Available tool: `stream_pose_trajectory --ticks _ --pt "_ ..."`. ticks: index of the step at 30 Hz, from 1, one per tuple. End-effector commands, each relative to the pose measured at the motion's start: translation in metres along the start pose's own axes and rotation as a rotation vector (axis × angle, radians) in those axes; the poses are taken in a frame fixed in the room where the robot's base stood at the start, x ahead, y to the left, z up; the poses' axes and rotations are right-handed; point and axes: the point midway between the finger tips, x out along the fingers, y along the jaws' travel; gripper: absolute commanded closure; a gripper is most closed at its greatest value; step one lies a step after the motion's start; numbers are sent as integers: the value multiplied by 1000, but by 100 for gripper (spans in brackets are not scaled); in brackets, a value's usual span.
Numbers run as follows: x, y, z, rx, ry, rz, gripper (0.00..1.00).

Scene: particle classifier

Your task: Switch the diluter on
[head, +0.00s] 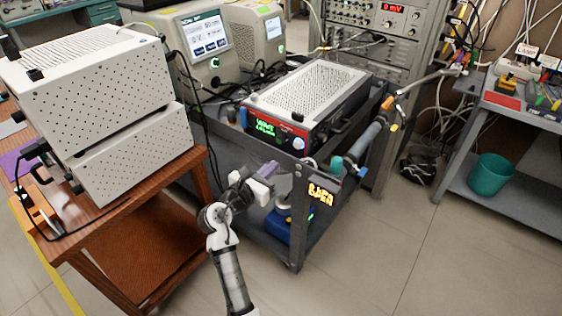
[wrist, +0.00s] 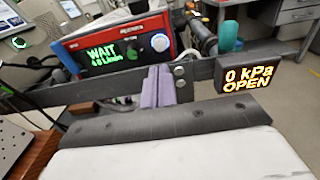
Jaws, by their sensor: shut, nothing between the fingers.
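A box with a red front and a perforated white top (head: 312,88) sits on the grey cart; no label marks it clearly as the diluter. Its green display (wrist: 103,54) reads WAIT with a smaller flow line below. A round pale blue-white knob (wrist: 160,42) is at the right of its front, and it also shows in the head view (head: 298,143). My gripper (wrist: 158,88) has its purple fingers shut and empty, in front of and below the box's front, close to the cart's edge rail. In the head view my gripper (head: 268,169) is left of the cart's front post.
The grey cart's front rail (wrist: 100,87) crosses in front of the box. A small display (wrist: 248,80) reading 0 kPa OPEN hangs at the right. Stacked perforated boxes (head: 95,85) stand on a wooden table at left. Floor at the front right is clear.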

Motion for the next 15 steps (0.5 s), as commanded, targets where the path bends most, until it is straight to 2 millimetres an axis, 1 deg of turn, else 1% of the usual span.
stream_pose_trajectory --ticks 1,3,6,15 --pt "-7 1 -1 0 0 2 100" --pt "-14 0 0 0 -1 1 100" --pt "-20 0 0 -1 0 0 100" --pt "-21 0 0 0 0 -1 100"
